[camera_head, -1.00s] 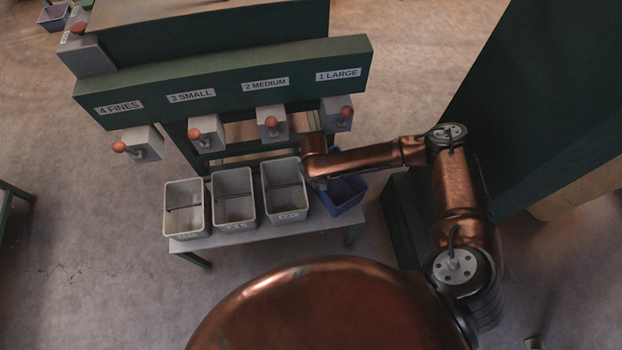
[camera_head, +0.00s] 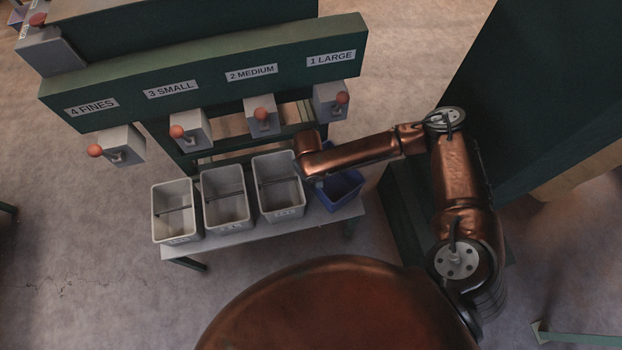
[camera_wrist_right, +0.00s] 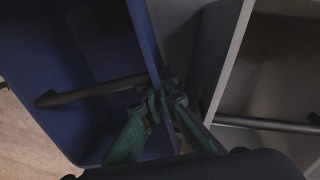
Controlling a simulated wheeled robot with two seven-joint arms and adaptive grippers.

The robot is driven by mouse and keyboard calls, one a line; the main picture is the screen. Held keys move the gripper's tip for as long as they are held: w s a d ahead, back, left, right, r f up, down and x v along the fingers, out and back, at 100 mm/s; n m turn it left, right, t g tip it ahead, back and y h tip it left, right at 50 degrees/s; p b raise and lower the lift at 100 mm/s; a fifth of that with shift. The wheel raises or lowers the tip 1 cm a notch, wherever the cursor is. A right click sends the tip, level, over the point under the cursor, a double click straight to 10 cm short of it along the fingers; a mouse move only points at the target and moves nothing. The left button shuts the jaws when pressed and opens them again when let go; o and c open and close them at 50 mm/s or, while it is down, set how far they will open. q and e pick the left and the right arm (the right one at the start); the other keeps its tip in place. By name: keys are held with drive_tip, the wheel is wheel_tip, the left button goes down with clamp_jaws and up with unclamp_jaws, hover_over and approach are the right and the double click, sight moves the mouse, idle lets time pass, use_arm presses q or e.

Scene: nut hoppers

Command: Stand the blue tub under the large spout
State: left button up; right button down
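The blue tub (camera_head: 345,190) is at the right end of the low bench, right of the grey tubs, turned a little relative to them. The large spout (camera_head: 327,101), a grey box with an orange knob under the "1 LARGE" label, is above and behind it. My right forearm and wrist cover the tub's left part. In the right wrist view the blue tub (camera_wrist_right: 80,60) fills the left side. My right gripper (camera_wrist_right: 165,98) has its green fingers closed on the tub's right wall, one finger on each side. My left gripper is in neither view.
Three grey tubs (camera_head: 225,222) with dark cross bars stand in a row on the bench (camera_head: 300,234). The nearest grey tub (camera_wrist_right: 232,70) is close beside my right gripper. A dark green cabinet (camera_head: 530,110) stands to the right.

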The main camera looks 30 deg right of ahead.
drive_tip(key=c, duration=2.7)
unclamp_jaws()
drive_tip(key=shift+f, duration=0.1)
drive_tip(key=o, duration=0.5)
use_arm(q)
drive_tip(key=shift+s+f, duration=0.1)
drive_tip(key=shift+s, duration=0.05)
use_arm(e)
drive_tip(key=shift+o, duration=0.2)
drive_tip(key=shift+r, duration=0.35)
use_arm(q)
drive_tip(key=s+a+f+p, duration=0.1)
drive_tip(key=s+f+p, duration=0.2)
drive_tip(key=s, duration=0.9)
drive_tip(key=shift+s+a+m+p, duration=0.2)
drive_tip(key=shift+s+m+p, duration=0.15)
drive_tip(key=shift+p, duration=0.85)
use_arm(e)
wheel_tip(320, 180, up, 12)
drive_tip(key=shift+a+f, duration=0.2)
drive_tip(key=shift+a, duration=0.1)
